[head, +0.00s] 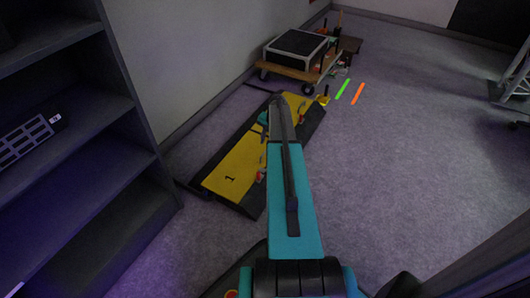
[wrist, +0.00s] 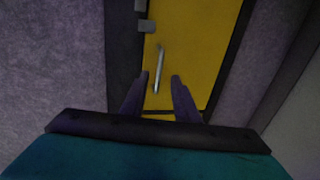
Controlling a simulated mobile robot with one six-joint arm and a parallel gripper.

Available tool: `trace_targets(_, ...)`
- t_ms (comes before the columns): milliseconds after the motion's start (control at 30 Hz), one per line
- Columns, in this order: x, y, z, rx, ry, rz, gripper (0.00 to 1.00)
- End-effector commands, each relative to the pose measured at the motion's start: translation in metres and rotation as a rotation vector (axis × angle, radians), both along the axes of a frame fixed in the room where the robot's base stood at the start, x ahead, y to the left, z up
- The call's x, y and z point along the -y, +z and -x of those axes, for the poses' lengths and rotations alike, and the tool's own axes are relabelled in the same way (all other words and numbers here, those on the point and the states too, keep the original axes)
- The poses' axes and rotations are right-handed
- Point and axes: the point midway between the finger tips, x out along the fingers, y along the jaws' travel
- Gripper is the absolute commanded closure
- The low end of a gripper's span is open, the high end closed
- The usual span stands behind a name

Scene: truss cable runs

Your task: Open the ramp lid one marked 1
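The ramp lid marked 1 (head: 238,165) is a yellow panel in a black floor ramp (head: 252,204), left of my arm in the head view. It appears to lie flat in the ramp. In the wrist view a yellow lid (wrist: 208,50) fills the upper middle, with a thin silver handle (wrist: 159,68) running lengthwise on it; no number shows there. My gripper (wrist: 154,84) is open, its two dark fingers apart. The handle's lower end shows between the fingertips; I cannot tell whether they touch the lid. My arm hides part of the ramp in the head view.
A dark shelf unit (head: 72,110) stands at the left and a wall runs behind the ramp. A wooden cart with a black-topped case (head: 296,47) stands beyond the ramp. Green (head: 342,89) and orange (head: 358,94) strips lie on the carpet. The floor at right is mostly clear.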

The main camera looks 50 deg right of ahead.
Motion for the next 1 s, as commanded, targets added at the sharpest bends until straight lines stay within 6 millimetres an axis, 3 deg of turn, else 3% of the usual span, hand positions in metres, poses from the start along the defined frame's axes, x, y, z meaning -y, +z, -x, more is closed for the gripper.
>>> trace_targets(200,-0.001,-0.035,-0.006,0.0,0.0,-0.001,0.72)
trace_targets(400,-0.002,-0.056,-0.011,0.0,0.0,0.0,0.72)
trace_targets(900,-0.003,-0.065,-0.013,0.0,0.0,0.0,0.72)
trace_targets(1000,-0.003,-0.065,-0.013,0.0,0.0,0.0,0.89)
